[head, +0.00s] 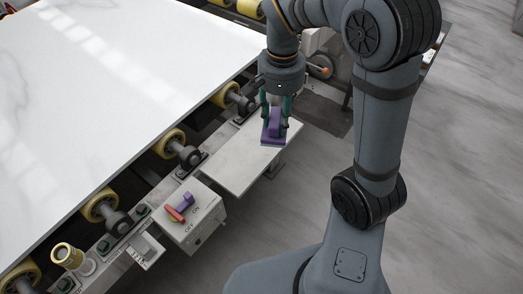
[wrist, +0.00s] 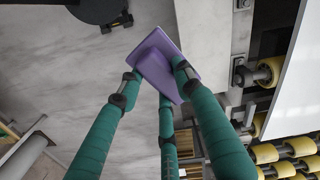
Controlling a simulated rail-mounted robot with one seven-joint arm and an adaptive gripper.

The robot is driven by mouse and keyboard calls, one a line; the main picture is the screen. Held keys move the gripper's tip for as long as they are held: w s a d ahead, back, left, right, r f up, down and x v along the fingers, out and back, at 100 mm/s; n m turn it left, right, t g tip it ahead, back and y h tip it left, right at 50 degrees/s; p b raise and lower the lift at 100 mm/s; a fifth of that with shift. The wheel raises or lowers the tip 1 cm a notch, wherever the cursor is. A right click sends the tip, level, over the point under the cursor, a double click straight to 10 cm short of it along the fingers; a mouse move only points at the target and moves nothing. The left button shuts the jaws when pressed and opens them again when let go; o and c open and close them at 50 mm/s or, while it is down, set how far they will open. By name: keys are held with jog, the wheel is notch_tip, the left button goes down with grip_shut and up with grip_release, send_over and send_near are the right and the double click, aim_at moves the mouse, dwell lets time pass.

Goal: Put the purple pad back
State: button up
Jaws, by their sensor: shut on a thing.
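The purple pad (head: 273,128) has a flat base with a raised grip on top. It is at the far right end of the light grey shelf (head: 237,160) in the head view. My gripper (head: 276,108) points down and its green fingers are closed around the pad's raised part. The wrist view shows the pad (wrist: 157,58) between the fingertips (wrist: 155,82), tilted in the picture, with the shelf (wrist: 208,30) behind it. I cannot tell whether the pad's base touches the shelf or hangs a little above it.
A large white marble slab (head: 110,90) lies on yellow-wheeled rollers (head: 170,142) left of the shelf. A switch box (head: 190,215) with a red and purple knob stands near the shelf's front end. A yellow cylinder (head: 67,256) stands at lower left. Open floor lies right.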

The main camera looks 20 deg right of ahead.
jog(key=w+d+f+m+b, duration=0.2)
jog(key=w+f+m+b, duration=0.15)
jog(key=f, duration=0.45)
jog(key=w+d+f+m+b, duration=0.2)
jog(key=w+f+b, duration=0.25)
jog(key=f, duration=0.35)
jog(key=shift+w+a+f+p, duration=0.4)
jog(key=shift+w+a+f, duration=0.55)
jog(key=shift+w+f, duration=0.8)
jog(key=shift+w+a+f+p, duration=0.35)
jog(key=shift+w+a+f, duration=0.85)
jog(key=shift+f, duration=0.9)
jog(key=shift+w+a+f+p, duration=0.4)
jog(key=shift+w+a+f, duration=0.35)
jog(key=shift+w+f, duration=1.05)
jog(key=shift+s+f, duration=0.15)
jog(key=shift+f, duration=0.05)
jog(key=shift+f+b, duration=0.15)
jog(key=shift+b, duration=0.15)
jog(key=o, duration=1)
notch_tip(320, 180, up, 13)
jog(key=shift+f, duration=0.2)
